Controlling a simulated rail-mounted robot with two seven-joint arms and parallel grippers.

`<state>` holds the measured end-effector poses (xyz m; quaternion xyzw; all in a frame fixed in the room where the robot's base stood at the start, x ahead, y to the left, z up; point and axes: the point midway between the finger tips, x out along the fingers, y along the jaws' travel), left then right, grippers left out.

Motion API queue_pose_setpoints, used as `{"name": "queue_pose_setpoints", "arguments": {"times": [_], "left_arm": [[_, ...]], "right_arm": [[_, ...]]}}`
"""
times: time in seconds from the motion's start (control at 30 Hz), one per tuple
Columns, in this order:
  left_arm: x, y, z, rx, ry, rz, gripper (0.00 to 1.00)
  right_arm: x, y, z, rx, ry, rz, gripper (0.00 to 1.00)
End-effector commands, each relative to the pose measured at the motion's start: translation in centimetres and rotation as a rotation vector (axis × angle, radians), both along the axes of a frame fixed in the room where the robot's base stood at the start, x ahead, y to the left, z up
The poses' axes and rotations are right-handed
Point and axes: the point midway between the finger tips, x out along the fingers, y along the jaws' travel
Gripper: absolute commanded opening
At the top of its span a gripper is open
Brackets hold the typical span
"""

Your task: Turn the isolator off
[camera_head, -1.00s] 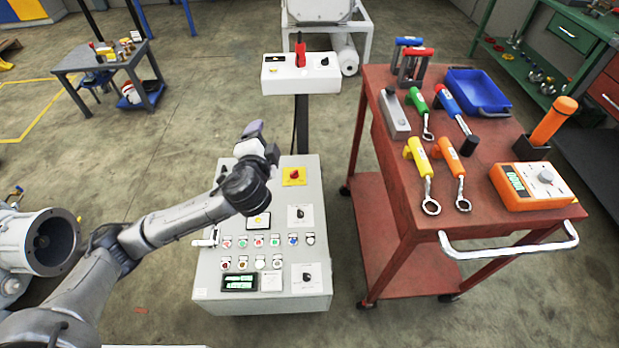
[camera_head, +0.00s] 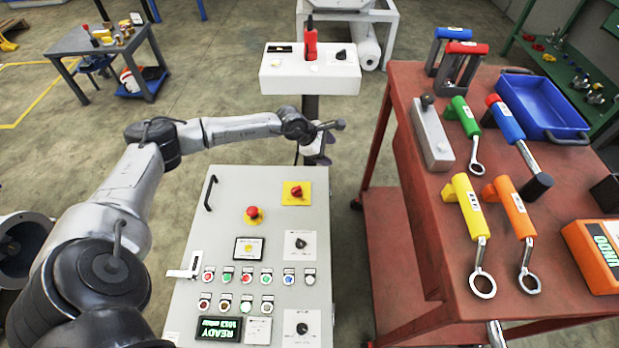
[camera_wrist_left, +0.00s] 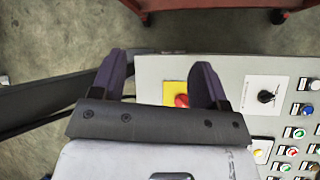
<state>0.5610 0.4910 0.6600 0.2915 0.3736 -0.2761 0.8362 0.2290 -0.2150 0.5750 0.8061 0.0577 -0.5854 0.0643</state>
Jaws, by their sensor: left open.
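The isolator is a red rotary knob (camera_head: 296,191) on a yellow plate, at the far right of the grey control panel (camera_head: 217,230). In the left wrist view the red knob (camera_wrist_left: 181,100) shows just left of the right-hand finger, and that finger covers part of its yellow plate. My left gripper (camera_head: 328,143) is open and empty. It stands past the panel's far edge in the head view, apart from the knob. Its two purple-grey fingers (camera_wrist_left: 160,68) are spread wide in the wrist view. My right gripper is not in view.
A red emergency button (camera_head: 252,212), a black rotary switch (camera_head: 299,243) and rows of small buttons share the panel. A white box (camera_head: 310,72) on a post stands behind it. A red tool cart (camera_head: 425,230) stands close on the right.

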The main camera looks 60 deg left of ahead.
Motion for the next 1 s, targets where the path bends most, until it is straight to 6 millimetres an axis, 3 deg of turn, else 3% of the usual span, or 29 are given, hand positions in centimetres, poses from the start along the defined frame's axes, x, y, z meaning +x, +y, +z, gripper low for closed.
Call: {"name": "queue_pose_setpoints", "arguments": {"times": [0.13,0.43,0.67,1.0], "left_arm": [[-3.7,2.5,-2.5,0.232,0.23,-0.159,0.68],[-9.0,4.3,-3.6,0.4,0.534,-0.425,0.68],[-9.2,4.3,-4.8,0.42,0.531,-0.504,0.68],[-9.2,4.2,-11.0,0.419,0.531,-0.503,0.68]], "right_arm": [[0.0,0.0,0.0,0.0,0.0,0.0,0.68],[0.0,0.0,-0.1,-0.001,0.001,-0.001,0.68],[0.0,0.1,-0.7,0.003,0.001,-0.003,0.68],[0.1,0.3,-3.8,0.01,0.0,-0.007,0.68]]}}
